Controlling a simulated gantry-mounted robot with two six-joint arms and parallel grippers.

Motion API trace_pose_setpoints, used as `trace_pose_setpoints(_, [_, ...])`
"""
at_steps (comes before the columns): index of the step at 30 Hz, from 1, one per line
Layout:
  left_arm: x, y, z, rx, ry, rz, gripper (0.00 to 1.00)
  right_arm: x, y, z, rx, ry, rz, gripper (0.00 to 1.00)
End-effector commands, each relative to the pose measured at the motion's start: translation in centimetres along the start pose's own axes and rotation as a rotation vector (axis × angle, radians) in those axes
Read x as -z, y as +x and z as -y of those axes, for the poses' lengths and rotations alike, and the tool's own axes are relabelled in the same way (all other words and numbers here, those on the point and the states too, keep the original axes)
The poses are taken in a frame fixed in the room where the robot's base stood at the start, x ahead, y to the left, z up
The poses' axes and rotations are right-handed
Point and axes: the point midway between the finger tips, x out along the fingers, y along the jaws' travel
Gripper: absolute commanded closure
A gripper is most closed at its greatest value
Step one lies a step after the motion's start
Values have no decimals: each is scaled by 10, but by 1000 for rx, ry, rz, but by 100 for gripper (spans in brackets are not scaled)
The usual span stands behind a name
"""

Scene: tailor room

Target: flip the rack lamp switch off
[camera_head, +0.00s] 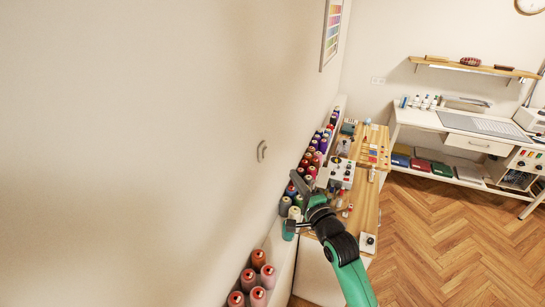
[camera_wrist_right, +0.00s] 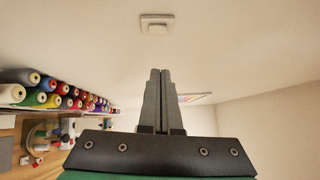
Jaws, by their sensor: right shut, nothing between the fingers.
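A pale square switch plate with a raised rocker (camera_wrist_right: 155,22) is on the wall at the top of the right wrist view. In the head view a small grey fitting (camera_head: 262,151) on the left wall seems to be this switch, seen from the side. Whether the switch is on or off cannot be told. My right gripper (camera_head: 293,177) is shut and empty, to the right of and a little below the fitting in the head view. Its closed fingers (camera_wrist_right: 160,73) point up toward the switch in the wrist view, with a visible gap between. My left gripper is not in view.
Rows of thread spools (camera_head: 311,157) stand on a ledge along the wall, close by my right gripper. Several red spools (camera_head: 258,275) stand nearer. A wooden worktable (camera_head: 367,205) holds small tools. The wall around the switch is bare.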

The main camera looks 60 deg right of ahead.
Motion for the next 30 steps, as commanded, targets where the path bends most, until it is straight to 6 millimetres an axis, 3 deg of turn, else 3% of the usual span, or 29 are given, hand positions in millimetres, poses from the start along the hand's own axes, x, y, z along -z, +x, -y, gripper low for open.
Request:
trace_pose_setpoints(12, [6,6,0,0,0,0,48,-4,88,2,-1,-1,2,100])
trace_pose_setpoints(19, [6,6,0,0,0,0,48,-26,107,1,0,0,2,100])
trace_pose_setpoints(30, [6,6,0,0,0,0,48,-29,110,1,0,0,2,100])
